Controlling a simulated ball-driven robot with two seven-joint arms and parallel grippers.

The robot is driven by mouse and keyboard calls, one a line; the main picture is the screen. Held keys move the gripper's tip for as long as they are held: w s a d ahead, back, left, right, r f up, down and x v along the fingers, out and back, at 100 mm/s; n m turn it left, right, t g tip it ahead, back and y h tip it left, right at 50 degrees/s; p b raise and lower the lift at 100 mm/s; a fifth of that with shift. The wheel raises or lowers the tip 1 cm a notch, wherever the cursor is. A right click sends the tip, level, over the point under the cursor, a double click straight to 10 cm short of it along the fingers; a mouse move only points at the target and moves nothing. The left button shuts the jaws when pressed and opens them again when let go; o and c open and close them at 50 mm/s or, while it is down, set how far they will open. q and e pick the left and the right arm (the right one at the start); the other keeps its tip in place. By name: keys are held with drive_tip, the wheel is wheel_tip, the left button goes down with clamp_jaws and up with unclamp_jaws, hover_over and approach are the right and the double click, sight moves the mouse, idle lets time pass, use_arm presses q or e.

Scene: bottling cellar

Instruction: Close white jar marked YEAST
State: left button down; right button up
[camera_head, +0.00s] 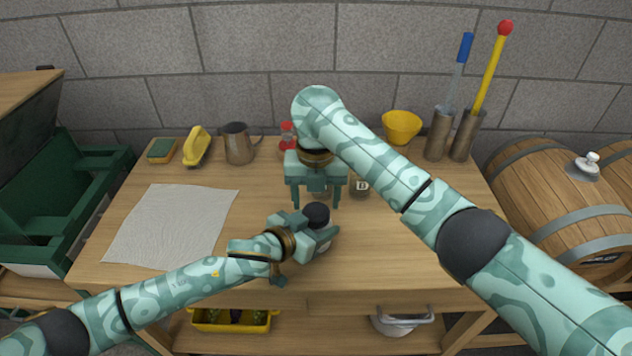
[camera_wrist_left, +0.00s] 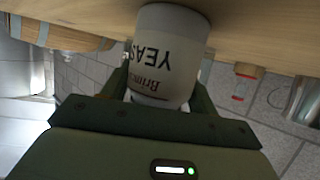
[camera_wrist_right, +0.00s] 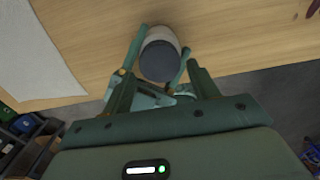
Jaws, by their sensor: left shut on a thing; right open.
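The white YEAST jar (camera_wrist_left: 172,50) stands on the table, and its label reads upside down in the left wrist view. My left gripper (camera_head: 318,238) is shut around its body from the left; the fingers also show either side of the jar in the right wrist view. A dark round lid (camera_head: 317,214) shows on top of the jar, and also in the right wrist view (camera_wrist_right: 159,62). I cannot tell how tightly it sits. My right gripper (camera_head: 317,200) is open and empty, pointing down behind and above the jar, its fingers (camera_wrist_right: 162,88) apart from the lid.
A small dark jar (camera_head: 360,186) stands right of my right gripper. A cloth (camera_head: 172,226) covers the left. The front right of the tabletop is clear.

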drive_tip(key=shift+f, duration=1.4)
drive_tip(key=shift+c, duration=0.3)
drive_tip(key=c, duration=0.8)
drive_tip(key=shift+o, duration=0.2)
drive_tip(key=m, duration=1.6)
drive_tip(key=shift+m, duration=0.4)
